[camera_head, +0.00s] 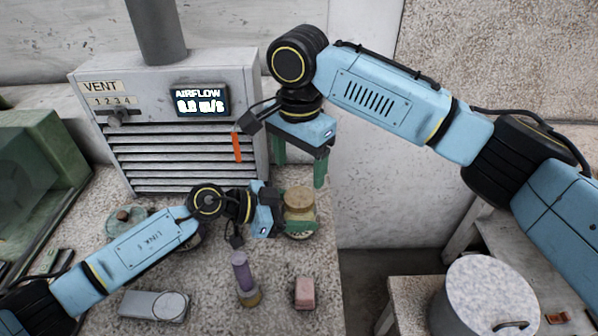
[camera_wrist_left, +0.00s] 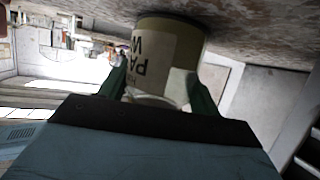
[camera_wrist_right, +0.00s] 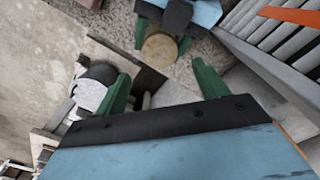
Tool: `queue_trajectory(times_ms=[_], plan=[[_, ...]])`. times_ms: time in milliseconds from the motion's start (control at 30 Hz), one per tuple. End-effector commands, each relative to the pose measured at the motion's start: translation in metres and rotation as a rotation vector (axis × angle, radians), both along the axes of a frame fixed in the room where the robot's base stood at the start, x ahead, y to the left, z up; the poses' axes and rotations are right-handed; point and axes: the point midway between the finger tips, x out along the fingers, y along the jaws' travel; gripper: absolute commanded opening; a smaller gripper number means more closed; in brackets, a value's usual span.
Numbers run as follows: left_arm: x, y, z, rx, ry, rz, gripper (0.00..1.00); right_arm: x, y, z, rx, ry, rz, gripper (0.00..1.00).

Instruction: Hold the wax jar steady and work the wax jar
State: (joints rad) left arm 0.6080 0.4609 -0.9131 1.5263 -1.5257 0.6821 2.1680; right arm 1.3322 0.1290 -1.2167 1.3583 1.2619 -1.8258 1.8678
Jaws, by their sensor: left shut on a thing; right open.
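The wax jar (camera_head: 299,205) stands on the stone counter near its right edge, with a tan lid on top. In the left wrist view it is a labelled jar (camera_wrist_left: 165,55) between the green fingers. My left gripper (camera_head: 298,222) is shut on the jar's body from the left. My right gripper (camera_head: 298,165) is open and empty, pointing down above the jar and a little behind it. In the right wrist view the round lid (camera_wrist_right: 159,50) shows beyond the spread green fingers (camera_wrist_right: 160,85).
A vent unit (camera_head: 185,120) stands behind, with an orange strip (camera_head: 237,146) in front of its slats. A speckled pot (camera_head: 487,295) stands right, beyond a gap.

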Motion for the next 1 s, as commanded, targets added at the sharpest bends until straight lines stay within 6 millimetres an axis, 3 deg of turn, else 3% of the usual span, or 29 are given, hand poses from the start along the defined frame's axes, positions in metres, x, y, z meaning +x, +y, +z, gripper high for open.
queue_trajectory(times_ms=[167,633,1000], plan=[[-0.001,0.000,0.000,0.000,0.001,-0.001,0.00,-0.001,0.000,-0.002,0.000,0.003,-0.066,0.72],[-0.001,0.000,0.000,0.000,0.001,-0.001,0.00,-0.001,0.000,-0.066,-0.001,0.002,-0.066,0.72],[-0.001,0.000,0.000,0.000,0.001,-0.001,0.00,0.000,0.000,-0.073,0.001,0.001,-0.065,0.72]])
